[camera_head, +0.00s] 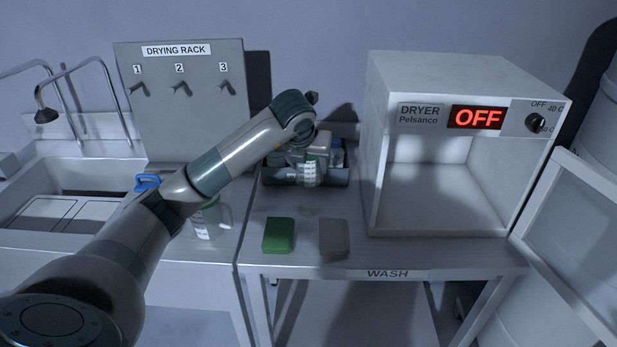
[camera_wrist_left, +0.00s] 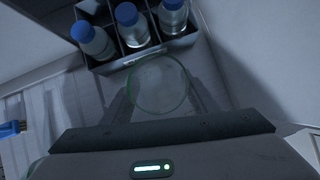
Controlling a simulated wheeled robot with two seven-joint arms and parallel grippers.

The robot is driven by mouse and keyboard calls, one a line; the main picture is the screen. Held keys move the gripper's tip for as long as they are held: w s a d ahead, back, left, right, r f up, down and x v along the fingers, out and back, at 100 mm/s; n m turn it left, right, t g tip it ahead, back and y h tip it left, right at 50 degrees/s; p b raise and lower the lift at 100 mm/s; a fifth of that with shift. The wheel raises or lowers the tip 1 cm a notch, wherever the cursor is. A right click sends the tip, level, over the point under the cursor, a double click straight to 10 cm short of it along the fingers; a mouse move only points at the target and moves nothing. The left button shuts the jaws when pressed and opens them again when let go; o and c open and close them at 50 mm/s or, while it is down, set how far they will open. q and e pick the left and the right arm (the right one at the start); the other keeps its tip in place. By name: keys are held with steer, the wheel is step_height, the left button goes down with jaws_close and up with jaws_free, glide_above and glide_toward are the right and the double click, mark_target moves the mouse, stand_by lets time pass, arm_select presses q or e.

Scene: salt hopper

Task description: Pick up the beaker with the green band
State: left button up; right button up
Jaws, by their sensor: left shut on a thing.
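My left gripper (camera_head: 304,158) is over the back of the wash table, and its fingers (camera_wrist_left: 158,108) are shut on a clear beaker (camera_wrist_left: 158,85). In the wrist view I look down into its round mouth, which has a greenish rim. In the head view the held beaker (camera_head: 311,174) shows white markings and a green tint near the top, partly covered by the gripper. Whether its base touches the table I cannot tell. Another clear beaker (camera_head: 205,224) with white markings and some green near its top stands left, partly hidden by my arm. My right gripper is not in view.
A dark crate (camera_head: 339,178) with blue-capped bottles (camera_wrist_left: 172,16) is close beside the held beaker. A green block (camera_head: 279,235) and a grey block (camera_head: 333,237) lie in front. The open dryer (camera_head: 420,185) stands right; the drying rack (camera_head: 190,110) and sink are left.

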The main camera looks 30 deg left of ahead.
arm_select(q)
steer(key=shift+r, duration=0.2)
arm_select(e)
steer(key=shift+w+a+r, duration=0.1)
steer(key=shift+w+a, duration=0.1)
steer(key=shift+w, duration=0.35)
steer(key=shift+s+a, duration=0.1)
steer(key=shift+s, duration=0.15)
